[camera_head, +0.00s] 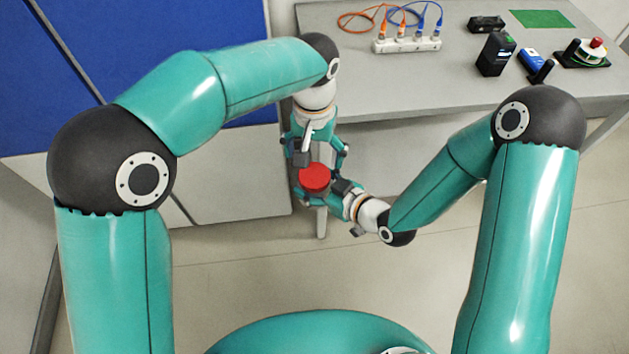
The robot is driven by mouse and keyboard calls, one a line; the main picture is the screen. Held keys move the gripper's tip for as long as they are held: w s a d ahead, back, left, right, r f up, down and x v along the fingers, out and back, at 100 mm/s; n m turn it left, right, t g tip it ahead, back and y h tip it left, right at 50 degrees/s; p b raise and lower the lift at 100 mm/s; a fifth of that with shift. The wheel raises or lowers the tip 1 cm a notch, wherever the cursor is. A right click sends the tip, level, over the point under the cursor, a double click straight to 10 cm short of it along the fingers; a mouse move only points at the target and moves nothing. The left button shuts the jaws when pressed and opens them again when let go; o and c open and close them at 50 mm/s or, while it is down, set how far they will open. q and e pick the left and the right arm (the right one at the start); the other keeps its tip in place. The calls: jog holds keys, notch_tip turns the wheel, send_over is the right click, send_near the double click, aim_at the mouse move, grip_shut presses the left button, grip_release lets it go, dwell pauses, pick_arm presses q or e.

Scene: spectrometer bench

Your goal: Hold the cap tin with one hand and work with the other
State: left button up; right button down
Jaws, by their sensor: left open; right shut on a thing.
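A round red tin (314,178), which I take for the cap tin, is held in the air in front of the table's front edge. My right gripper (324,189) reaches in from the lower right and is shut on it. My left gripper (319,158) comes down from above, right behind the tin, and is open. The two grippers overlap in this view, so I cannot tell whether the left fingers touch the tin. The tin's sides are largely hidden.
A grey table (440,85) stands behind. A blue panel (150,30) fills the upper left.

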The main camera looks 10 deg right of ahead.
aim_at(315, 174)
pick_arm(q)
notch_tip(315, 174, down, 6)
dwell(0.4)
jog(key=c, duration=1.2)
jog(key=o, duration=1.4)
jog(key=shift+c, duration=0.2)
jog(key=shift+r, duration=0.15)
notch_tip(315, 174, up, 12)
jog(key=shift+f, duration=0.2)
